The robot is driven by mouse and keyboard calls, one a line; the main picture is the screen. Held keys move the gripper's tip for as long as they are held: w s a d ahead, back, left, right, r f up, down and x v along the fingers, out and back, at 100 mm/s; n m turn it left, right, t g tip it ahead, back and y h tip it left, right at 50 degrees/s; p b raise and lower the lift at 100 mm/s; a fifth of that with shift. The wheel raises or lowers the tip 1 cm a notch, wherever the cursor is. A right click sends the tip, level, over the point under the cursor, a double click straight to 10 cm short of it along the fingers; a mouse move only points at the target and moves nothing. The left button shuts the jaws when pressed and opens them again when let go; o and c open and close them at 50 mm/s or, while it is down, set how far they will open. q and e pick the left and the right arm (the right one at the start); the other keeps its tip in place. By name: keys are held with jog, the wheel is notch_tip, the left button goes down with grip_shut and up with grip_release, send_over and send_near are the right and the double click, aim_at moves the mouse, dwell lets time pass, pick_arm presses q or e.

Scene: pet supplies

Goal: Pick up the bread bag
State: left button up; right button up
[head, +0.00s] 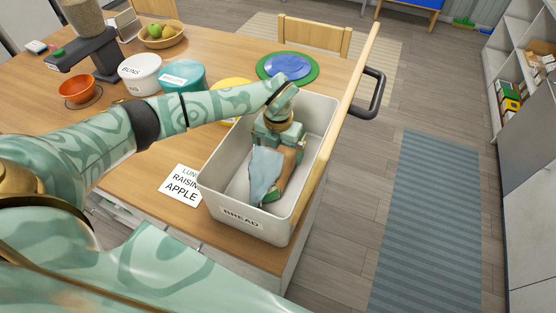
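The bread bag (265,174), with a blue-grey side and a brown part at its right, lies inside the pale grey bin labelled BREAD (241,222). My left arm reaches in from the left over the bin's rim. My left gripper (278,146) points down inside the bin, at the far end of the bag, touching or just above it. Its fingertips are hidden, so I cannot tell whether they are closed on the bag. My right gripper is not in view.
The bin stands near the right edge of the wooden table (130,185), with a wooden board (340,110) along its right side. Behind are a teal tub (184,76), a white BUNS tub (140,73), stacked blue and green plates (288,67) and an orange bowl (77,89).

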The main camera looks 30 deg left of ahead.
pick_arm(q)
jog(key=shift+w+r, duration=0.1)
jog(key=c, duration=1.2)
